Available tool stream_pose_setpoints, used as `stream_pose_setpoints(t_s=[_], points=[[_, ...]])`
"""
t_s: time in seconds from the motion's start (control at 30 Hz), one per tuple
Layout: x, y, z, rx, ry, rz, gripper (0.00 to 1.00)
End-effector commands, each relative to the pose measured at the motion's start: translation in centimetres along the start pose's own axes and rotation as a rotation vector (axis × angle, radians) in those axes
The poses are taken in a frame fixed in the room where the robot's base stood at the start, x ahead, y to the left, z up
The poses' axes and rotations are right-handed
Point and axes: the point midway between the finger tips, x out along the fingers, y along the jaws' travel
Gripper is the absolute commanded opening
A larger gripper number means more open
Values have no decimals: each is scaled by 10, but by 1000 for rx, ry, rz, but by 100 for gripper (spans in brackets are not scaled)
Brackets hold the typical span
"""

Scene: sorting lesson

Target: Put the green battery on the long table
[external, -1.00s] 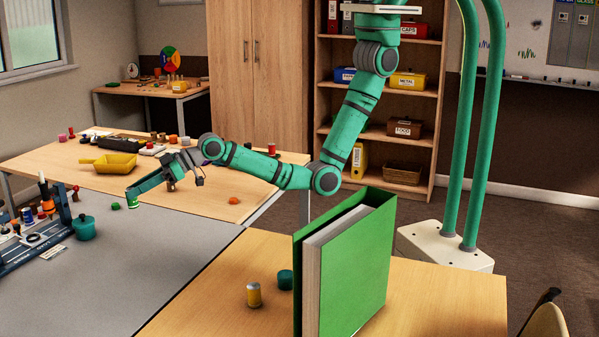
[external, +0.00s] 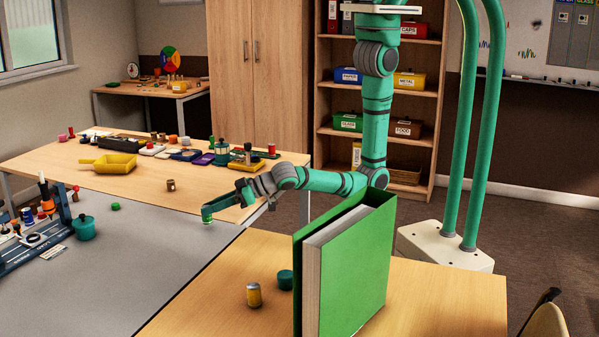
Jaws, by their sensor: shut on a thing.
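My gripper (external: 207,209) is shut on a small green thing with a pale end, the green battery (external: 207,217). It is held above the grey tabletop (external: 150,265), near that top's far right edge. The gripper partly hides the battery. A long wooden table (external: 135,187) stretches behind the grey one, with many small items along its far side. Another wooden table (external: 430,300) is at the front right; a label telling which is the long table does not show.
A big green binder (external: 350,270) stands upright on the front table, beside a yellow can (external: 253,295) and a teal cylinder (external: 285,279). A brown jar (external: 171,185) and yellow scoop (external: 115,163) are on the back table. A teal pot (external: 84,228) and green cap (external: 115,206) sit left.

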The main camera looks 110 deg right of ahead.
Motion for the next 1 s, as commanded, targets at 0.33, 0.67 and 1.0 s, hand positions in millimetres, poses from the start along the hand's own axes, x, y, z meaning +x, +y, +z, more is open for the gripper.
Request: stream_pose_setpoints(t_s=[0.33,0.67,1.0], points=[[-9,6,4,6,2,13,0],[-17,3,-17,8,6,10,0],[-47,-4,-89,8,7,9,0]])
